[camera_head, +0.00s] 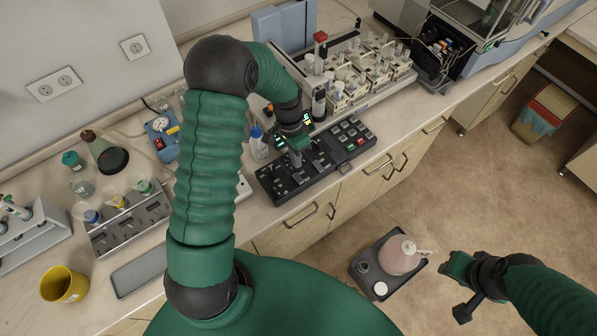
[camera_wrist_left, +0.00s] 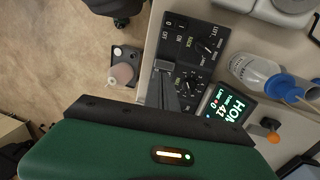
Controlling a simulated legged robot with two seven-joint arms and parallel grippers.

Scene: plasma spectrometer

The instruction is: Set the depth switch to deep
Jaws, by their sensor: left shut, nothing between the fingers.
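A dark control panel (camera_head: 276,185) lies along the front edge of the bench. In the left wrist view the panel (camera_wrist_left: 222,22) shows switches, knobs and labels such as LIFT and RACK. I cannot make out which control is the depth switch; part of the panel is hidden behind my gripper. My left gripper (camera_head: 297,162) points down over the middle of the panel, shut and empty. In the left wrist view its fingers (camera_wrist_left: 163,68) are close to the panel; I cannot tell whether they touch it.
A sample rack (camera_head: 385,78) stands behind the panel. A bottle with a blue cap (camera_head: 258,146) stands close to the left gripper. A lit screen (camera_wrist_left: 226,108) is beside the panel. A pink flask (camera_head: 400,256) sits in a dark tray on the floor.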

